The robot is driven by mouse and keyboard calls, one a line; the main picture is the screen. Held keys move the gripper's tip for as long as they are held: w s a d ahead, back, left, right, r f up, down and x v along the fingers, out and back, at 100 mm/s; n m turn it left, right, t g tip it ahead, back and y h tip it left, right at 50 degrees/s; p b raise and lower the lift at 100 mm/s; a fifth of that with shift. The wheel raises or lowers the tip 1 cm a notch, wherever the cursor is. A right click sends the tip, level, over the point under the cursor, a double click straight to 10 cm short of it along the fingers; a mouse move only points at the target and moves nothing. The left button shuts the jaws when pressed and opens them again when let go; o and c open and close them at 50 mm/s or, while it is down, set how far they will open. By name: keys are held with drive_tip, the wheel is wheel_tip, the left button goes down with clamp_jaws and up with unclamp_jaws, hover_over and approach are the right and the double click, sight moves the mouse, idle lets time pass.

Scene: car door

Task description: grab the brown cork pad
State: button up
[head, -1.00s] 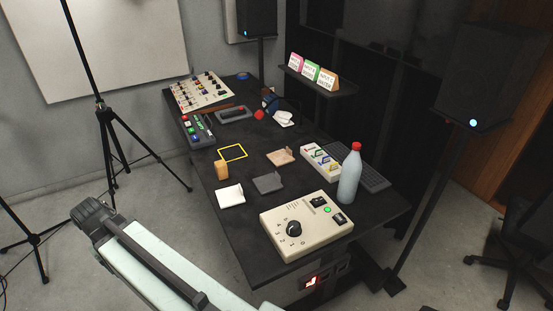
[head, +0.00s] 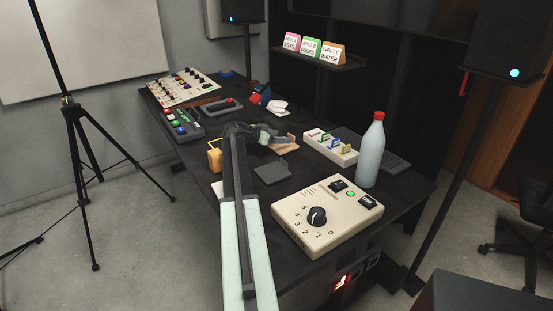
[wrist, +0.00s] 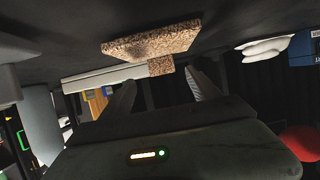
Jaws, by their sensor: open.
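The brown cork pad (head: 285,147) lies on the dark table in the head view, partly hidden behind my gripper (head: 277,137). In the wrist view the cork pad (wrist: 150,40) shows as a speckled slab with a small block-like part on one side. My gripper (wrist: 161,77) is open, its two dark fingers apart and nothing between them. The pad's small block lies just past the fingertips, roughly in line with the gap. I cannot tell whether the fingers touch it.
A dark grey pad (head: 272,172) and a partly hidden white pad (head: 217,188) lie nearer. An orange block (head: 215,159) stands at the left. A beige control box (head: 325,217), a bottle (head: 370,155) and a white tray of coloured clips (head: 331,147) are at the right.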

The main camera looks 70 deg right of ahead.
drive_tip(key=shift+f, duration=0.25)
drive_tip(key=b+x, duration=0.3)
drive_tip(key=x, duration=0.4)
drive_tip(key=shift+d+f, duration=0.25)
drive_tip(key=shift+d, duration=0.1)
drive_tip(key=shift+r, duration=0.1)
drive_tip(key=c, duration=1.5)
drive_tip(key=shift+c, duration=0.2)
drive_tip(key=shift+r, duration=0.1)
wheel_tip(320, 180, up, 10)
drive_tip(key=p, duration=1)
drive_tip(key=shift+r+p, duration=0.1)
drive_tip(key=shift+p, duration=0.25)
